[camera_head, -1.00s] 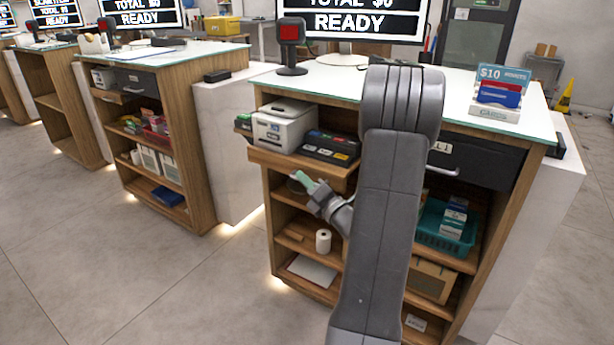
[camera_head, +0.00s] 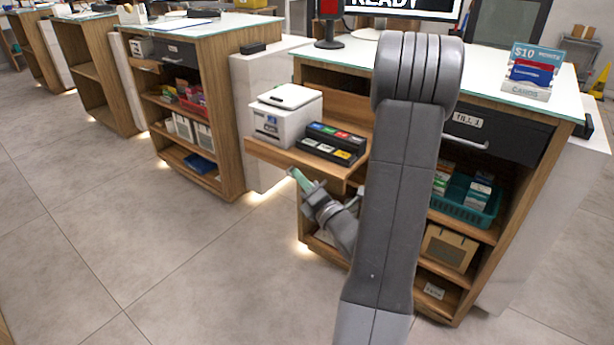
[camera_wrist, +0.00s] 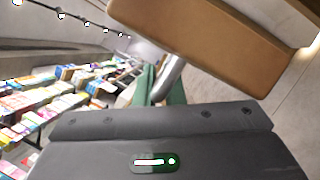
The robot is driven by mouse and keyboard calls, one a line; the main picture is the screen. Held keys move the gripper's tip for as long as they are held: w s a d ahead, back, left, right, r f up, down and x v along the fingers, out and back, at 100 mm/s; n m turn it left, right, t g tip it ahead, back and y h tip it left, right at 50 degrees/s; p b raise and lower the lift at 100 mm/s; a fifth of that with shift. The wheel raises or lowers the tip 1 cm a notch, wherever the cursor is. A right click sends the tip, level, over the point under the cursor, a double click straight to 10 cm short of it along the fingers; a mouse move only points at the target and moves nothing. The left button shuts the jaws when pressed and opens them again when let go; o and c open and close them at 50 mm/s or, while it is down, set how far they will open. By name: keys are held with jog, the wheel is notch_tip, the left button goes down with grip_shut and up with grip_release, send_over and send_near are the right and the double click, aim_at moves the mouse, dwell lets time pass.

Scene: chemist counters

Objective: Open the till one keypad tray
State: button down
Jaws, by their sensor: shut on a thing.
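The till one keypad tray (camera_head: 272,155) is a wooden pull-out shelf, drawn well out of the front counter. It carries a white printer (camera_head: 285,115) and a dark keypad block with coloured keys (camera_head: 332,143). My gripper (camera_head: 300,180) is just below the tray's front edge. In the wrist view, the green fingers of my gripper (camera_wrist: 160,88) are shut on a silver bar handle (camera_wrist: 169,76) beside a brown wooden panel (camera_wrist: 215,35). The handle is hidden in the head view.
A black drawer labelled till 1 (camera_head: 492,138) is shut at the right. Below, shelves hold a teal basket (camera_head: 465,203) and boxes. A second counter (camera_head: 215,100) stands at the left. The grey floor (camera_head: 130,245) in front is clear.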

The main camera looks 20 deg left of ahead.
dwell(0.3)
jog(key=c, duration=1.8)
grip_release()
jog(key=shift+s+d, duration=0.1)
jog(key=v, duration=1.3)
jog(key=shift+s+d+p, duration=0.2)
jog(key=shift+p, duration=0.15)
jog(key=shift+f, duration=0.1)
jog(key=x, duration=1.4)
jog(key=shift+d+b, duration=0.1)
jog(key=shift+b, duration=0.25)
jog(key=shift+s+f, duration=0.1)
